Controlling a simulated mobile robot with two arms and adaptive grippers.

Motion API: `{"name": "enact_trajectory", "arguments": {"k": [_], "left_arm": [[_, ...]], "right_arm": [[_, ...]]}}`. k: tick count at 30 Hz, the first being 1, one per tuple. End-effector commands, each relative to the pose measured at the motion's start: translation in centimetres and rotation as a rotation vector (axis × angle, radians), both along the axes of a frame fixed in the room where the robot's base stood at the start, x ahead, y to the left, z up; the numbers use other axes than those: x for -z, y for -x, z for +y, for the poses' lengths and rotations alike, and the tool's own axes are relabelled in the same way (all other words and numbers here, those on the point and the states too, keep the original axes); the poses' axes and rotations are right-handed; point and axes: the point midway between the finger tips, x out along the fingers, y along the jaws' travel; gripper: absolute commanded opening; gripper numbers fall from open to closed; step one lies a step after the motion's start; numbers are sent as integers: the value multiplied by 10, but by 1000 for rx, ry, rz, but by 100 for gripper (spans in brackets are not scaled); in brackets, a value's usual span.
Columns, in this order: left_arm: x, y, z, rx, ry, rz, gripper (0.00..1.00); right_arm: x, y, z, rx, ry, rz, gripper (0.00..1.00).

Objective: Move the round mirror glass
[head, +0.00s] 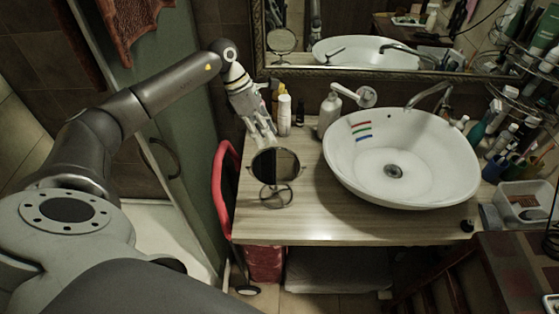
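The round mirror glass (275,163) is a dark disc in a thin metal frame. It stands upright on a wire stand (276,194) near the left end of the wooden counter. My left gripper (262,133) points down just behind and above the mirror's top edge. Its fingers are spread, with nothing visible between them. The mirror hides part of the space behind it, so I cannot tell whether a fingertip touches the rim. My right gripper is not in view.
White bottles (284,114) and a soap dispenser (329,112) stand behind the mirror. A white basin (400,185) fills the counter's middle. A red rounded object (225,185) is at the counter's left edge. The counter front (330,225) is clear. A framed wall mirror (400,74) is behind.

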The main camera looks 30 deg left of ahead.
Motion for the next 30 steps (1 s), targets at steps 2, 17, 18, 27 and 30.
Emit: {"name": "enact_trajectory", "arguments": {"k": [2, 17, 18, 27, 30], "left_arm": [[9, 1, -2, 3, -4, 4, 31], [86, -4, -40, 2, 0, 3, 31], [89, -4, -41, 2, 0, 3, 31], [96, -5, -45, 0, -1, 2, 31], [96, -5, -45, 0, -1, 2, 31]], "right_arm": [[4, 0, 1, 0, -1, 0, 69], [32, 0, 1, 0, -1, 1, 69], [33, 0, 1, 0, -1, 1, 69], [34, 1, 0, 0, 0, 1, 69], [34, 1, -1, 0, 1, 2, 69]]}}
